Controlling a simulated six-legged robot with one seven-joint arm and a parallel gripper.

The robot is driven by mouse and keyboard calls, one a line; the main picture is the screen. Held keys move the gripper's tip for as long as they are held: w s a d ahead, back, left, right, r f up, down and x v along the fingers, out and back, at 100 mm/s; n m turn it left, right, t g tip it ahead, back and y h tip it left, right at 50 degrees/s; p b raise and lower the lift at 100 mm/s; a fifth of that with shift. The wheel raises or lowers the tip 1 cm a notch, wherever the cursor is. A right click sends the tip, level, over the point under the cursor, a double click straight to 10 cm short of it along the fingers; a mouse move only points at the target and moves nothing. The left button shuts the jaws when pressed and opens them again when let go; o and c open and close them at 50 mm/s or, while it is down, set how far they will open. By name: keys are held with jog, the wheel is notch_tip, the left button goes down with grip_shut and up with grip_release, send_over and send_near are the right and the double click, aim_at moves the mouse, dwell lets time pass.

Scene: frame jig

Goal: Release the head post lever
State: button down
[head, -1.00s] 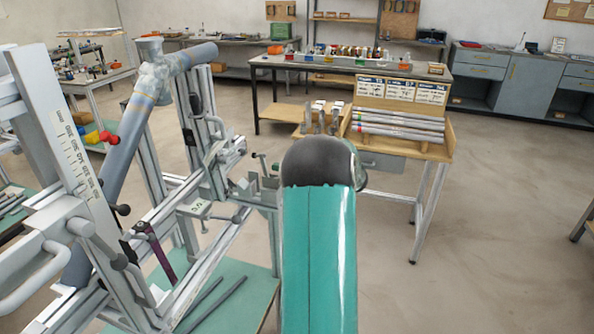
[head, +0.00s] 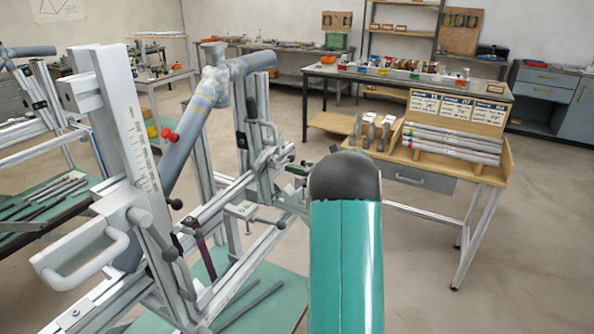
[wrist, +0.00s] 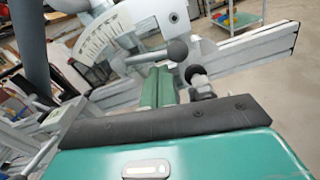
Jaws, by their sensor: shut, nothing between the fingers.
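The frame jig (head: 235,196) stands left of my arm in the head view, with a blue-grey bike frame tube (head: 185,140) clamped in it. Its upright post (head: 128,125) carries a printed scale. Black ball knobs (head: 175,203) and a red-ended handle (head: 168,134) show near the post. I cannot tell for certain which is the head post lever. In the wrist view, a lever with a dark ball end (wrist: 177,50) lies just beyond my gripper (wrist: 158,72), beside a curved scale plate (wrist: 110,38). My gripper's green fingers are together and empty. My arm hides them in the head view.
A wooden-topped stand (head: 470,172) with a tube rack is at the right. A second jig (head: 40,110) is at the far left. A grey bar handle (head: 85,258) juts out at the jig's near left. The floor at right (head: 530,270) is clear.

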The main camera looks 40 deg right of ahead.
jog(key=shift+d+r+n, duration=0.15)
jog(key=shift+r+n, duration=0.25)
jog(key=shift+n, duration=0.5)
jog(key=shift+a+r+n, duration=0.15)
jog(key=shift+r+n, duration=0.6)
jog(key=shift+r, duration=0.45)
jog(key=shift+a+r+n, duration=0.15)
jog(key=shift+r+n, duration=0.6)
jog(key=shift+r, duration=0.55)
